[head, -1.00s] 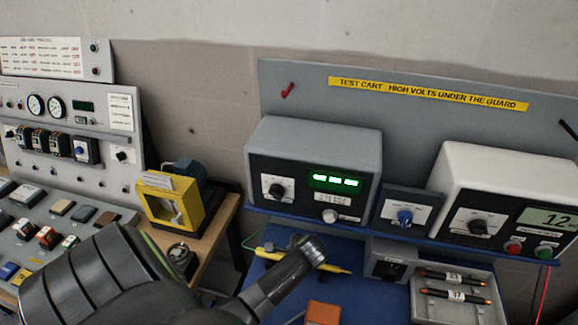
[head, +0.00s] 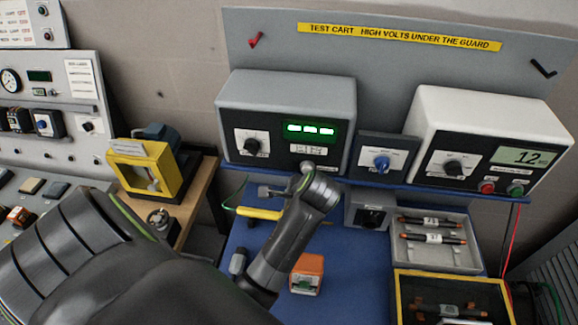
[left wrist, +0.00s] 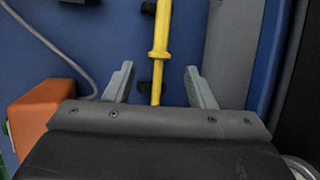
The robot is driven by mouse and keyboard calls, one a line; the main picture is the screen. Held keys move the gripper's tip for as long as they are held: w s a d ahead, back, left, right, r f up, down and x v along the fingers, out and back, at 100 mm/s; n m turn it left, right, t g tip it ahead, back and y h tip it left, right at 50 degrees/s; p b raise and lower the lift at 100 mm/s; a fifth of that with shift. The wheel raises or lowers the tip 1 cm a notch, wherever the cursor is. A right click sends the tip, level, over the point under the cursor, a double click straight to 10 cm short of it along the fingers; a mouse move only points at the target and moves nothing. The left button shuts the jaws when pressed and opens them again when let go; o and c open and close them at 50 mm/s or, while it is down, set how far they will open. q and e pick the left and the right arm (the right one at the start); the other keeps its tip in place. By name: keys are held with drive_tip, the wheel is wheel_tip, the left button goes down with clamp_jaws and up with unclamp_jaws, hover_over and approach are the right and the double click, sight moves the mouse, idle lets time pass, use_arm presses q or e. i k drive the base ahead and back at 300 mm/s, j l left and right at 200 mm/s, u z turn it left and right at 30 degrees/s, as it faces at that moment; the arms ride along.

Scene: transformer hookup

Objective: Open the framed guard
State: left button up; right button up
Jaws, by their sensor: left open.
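A yellow-and-black framed panel (head: 400,292) lies at the lower right of the blue bench in the head view, cut off by the bottom edge. Dark parts show inside its frame, and it looks closed flat. I take it for the framed guard. My left gripper (head: 253,227) is open and empty, well to the left of it. A yellow rod-like tool (head: 258,213) lies below the jaws. In the left wrist view the rod (left wrist: 160,45) runs between the two open fingers (left wrist: 160,84), not gripped. My right gripper is not in view.
An orange block (head: 307,273) sits beside my left arm. A grey tray (head: 470,262) with dark tubes lies behind the framed panel. Grey (head: 290,90) and white (head: 490,110) instruments stand at the back. A yellow-framed motor unit (head: 128,152) stands at left.

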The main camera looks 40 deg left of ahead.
sight(482, 279)
drive_tip(key=k, duration=1.5)
